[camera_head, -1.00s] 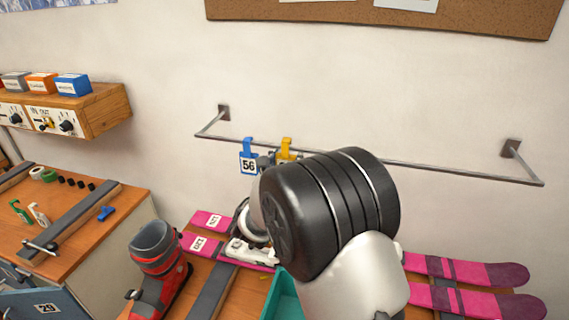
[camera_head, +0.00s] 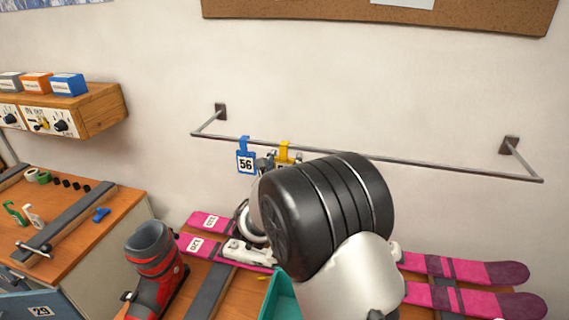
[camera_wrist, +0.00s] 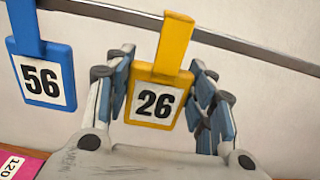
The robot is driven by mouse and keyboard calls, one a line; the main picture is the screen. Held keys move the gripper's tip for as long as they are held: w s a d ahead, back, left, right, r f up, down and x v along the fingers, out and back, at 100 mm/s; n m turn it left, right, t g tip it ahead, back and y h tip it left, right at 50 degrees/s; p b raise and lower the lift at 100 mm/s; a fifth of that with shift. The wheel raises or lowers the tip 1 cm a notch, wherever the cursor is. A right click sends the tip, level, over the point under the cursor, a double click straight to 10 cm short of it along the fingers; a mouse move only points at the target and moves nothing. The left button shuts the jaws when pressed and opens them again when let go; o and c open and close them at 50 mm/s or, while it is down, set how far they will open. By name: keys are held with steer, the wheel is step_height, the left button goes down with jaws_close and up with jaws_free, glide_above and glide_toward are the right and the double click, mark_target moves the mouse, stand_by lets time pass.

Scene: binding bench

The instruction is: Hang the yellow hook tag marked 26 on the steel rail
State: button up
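The yellow hook tag marked 26 (camera_wrist: 155,103) is between the two fingers of my gripper (camera_wrist: 162,85) in the wrist view. The fingers are at its left and right edges. Its hook strap (camera_wrist: 177,45) crosses in front of the steel rail (camera_wrist: 235,45), with its top above the rail line. I cannot see whether the hook sits over the rail's back side. In the head view the tag (camera_head: 284,152) is at the rail (camera_head: 400,162), its lower part hidden by my gripper and wrist.
A blue tag marked 56 (camera_head: 245,161) hangs on the rail just left of the yellow one. The rail to the right is bare. Below are pink skis (camera_head: 470,270), a red and grey boot (camera_head: 153,262) and a teal bin (camera_head: 282,297). A wooden shelf unit (camera_head: 100,110) is at left.

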steer(key=o, duration=0.4)
steer(key=shift+o, duration=0.2)
